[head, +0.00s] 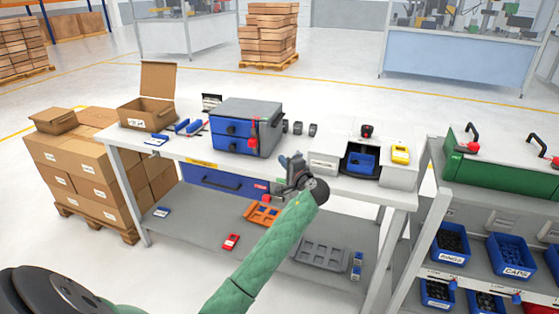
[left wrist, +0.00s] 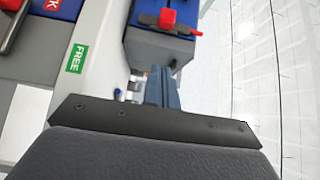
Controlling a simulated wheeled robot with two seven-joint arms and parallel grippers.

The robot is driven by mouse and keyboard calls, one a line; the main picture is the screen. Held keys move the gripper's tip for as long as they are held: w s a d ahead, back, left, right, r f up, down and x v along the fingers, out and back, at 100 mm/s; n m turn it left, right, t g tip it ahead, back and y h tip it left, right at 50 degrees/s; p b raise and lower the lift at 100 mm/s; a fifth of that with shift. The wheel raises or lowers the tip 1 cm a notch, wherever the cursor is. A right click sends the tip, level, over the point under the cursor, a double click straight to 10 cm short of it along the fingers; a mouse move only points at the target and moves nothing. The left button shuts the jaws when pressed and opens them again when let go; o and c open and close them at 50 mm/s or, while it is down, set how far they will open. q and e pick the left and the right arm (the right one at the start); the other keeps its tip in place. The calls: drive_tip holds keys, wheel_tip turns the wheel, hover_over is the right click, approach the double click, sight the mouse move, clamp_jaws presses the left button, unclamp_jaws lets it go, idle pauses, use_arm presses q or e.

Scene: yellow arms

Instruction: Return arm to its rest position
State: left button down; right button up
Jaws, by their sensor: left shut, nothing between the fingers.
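My left arm, in a green sleeve, reaches from the bottom of the head view to the front edge of the workbench (head: 330,182). My left gripper (head: 291,163) is at that edge, just right of the grey cabinet with blue drawers (head: 248,125). Its fingers are together with nothing between them. In the left wrist view the gripper's fingers (left wrist: 160,88) point toward the cabinet, whose dark body and red part show at the top. The gap between the gripper and the cabinet is hard to judge. My right gripper is not in view.
On the bench are an open cardboard box (head: 147,108), blue parts and a blue bin (head: 361,163) beside a yellow device (head: 400,153). Below it hangs a blue drawer (head: 222,180) over a lower shelf with trays. A shelf with blue bins (head: 451,246) stands at right, stacked boxes (head: 88,175) at left.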

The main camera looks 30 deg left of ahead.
use_arm(q)
drive_tip(key=shift+s+d+r, duration=0.1)
drive_tip(key=shift+s+d, duration=0.1)
drive_tip(key=shift+d, duration=0.2)
drive_tip(key=shift+n, duration=0.3)
drive_tip(key=s+d+f+n+h, duration=0.1)
drive_tip(key=s+d+f+h, duration=0.3)
drive_tip(key=d, duration=0.3)
drive_tip(key=s+d+f+n+h, duration=0.1)
drive_tip(key=s+d+f+h, duration=0.1)
drive_tip(key=s+d+h, duration=0.5)
drive_tip(key=s+d+f+n+h, duration=0.1)
drive_tip(key=s+d+f+h, duration=0.2)
drive_tip(key=d, duration=0.5)
drive_tip(key=s+d+f+g+h, duration=0.1)
drive_tip(key=s+f, duration=0.4)
drive_tip(key=s, duration=0.7)
drive_tip(key=s+d+f+g+h, duration=0.1)
drive_tip(key=s+d+f+g, duration=0.2)
drive_tip(key=s+d+f, duration=0.3)
drive_tip(key=s+d+f+g+h, duration=0.1)
drive_tip(key=s+d+f, duration=0.3)
drive_tip(key=s, duration=1.3)
wheel_tip(320, 180, down, 2)
drive_tip(key=shift+s+f+g+h, duration=0.25)
drive_tip(key=shift+s+g+h, duration=0.05)
drive_tip(key=shift+g, duration=0.3)
